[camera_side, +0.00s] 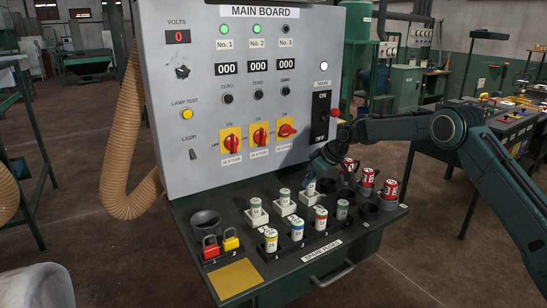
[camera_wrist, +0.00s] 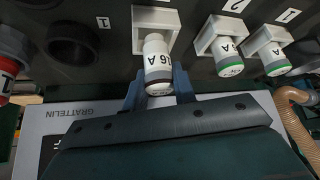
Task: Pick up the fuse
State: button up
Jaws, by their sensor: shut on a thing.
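The fuse (camera_wrist: 158,62) is a white cylinder marked 16 A with a dark band at its near end. It shows in the wrist view between my two blue-grey fingers, in line with a white square holder (camera_wrist: 143,40). My gripper (camera_wrist: 159,88) is shut on it. In the side view my gripper (camera_side: 316,170) is over the rearmost of three white holders, and the arm hides most of the fuse there. I cannot tell whether the fuse is still seated. Two fuses with green bands (camera_wrist: 227,58) (camera_wrist: 270,55) stand in the neighbouring holders.
Several spare fuses (camera_side: 296,230) stand in the front row. Red cylinders (camera_side: 391,189) stand at the right, near empty black cups (camera_side: 368,211). Red and yellow padlocks (camera_side: 210,248) and a black cup (camera_side: 205,222) are at the left. The main board (camera_side: 215,100) rises close behind.

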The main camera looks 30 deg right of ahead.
notch_tip(320, 180, up, 18)
dwell(0.6)
